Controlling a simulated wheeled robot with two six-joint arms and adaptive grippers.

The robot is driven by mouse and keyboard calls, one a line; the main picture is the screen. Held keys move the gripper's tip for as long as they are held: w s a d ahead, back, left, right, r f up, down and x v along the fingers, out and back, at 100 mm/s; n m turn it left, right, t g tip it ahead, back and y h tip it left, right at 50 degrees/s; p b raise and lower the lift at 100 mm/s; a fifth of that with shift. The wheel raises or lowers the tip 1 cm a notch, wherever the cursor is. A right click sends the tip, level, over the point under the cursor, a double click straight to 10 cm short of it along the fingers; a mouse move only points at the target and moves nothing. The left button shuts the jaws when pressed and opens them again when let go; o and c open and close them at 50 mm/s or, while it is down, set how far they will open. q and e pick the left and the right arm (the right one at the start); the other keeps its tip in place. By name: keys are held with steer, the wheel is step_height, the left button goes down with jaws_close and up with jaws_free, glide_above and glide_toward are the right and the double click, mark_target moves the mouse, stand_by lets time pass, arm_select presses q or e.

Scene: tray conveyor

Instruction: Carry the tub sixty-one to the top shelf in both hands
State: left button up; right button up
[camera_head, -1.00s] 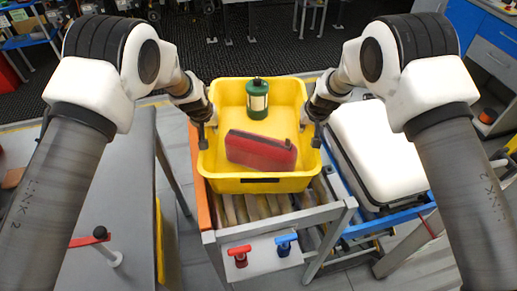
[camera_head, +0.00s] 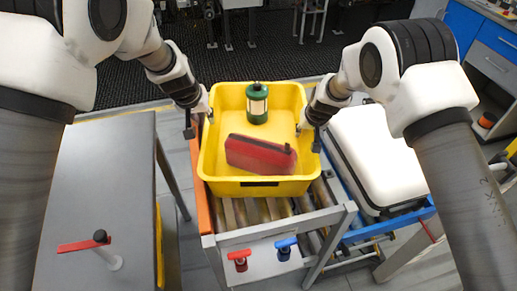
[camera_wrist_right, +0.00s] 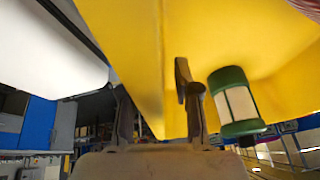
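The yellow tub (camera_head: 229,184) sits on the roller stand in the middle of the head view. It holds a green-and-white canister (camera_head: 257,103) and a red pouch (camera_head: 260,154). My left gripper (camera_head: 198,118) is at the tub's left rim, its fingers spread, one outside and one near the rim. My right gripper (camera_head: 308,135) is at the right rim. In the right wrist view its fingers (camera_wrist_right: 155,95) stand apart on either side of the yellow wall, and the canister (camera_wrist_right: 234,103) shows beyond. No number on the tub is legible.
A white case (camera_head: 378,150) lies on a blue-framed stand to the right. A grey table (camera_head: 95,190) with a red-handled lever (camera_head: 85,244) is at the left. Red (camera_head: 239,256) and blue (camera_head: 285,249) handles are on the stand's front. No top shelf is identifiable.

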arm_select(q)
steer(key=shift+s+r, duration=0.1)
steer(key=shift+r, duration=0.15)
arm_select(e)
steer(key=shift+r, duration=0.1)
steer(key=v, duration=1.1)
steer(key=shift+s+r, duration=0.2)
steer(key=shift+s, duration=0.05)
steer(key=shift+r, duration=0.2)
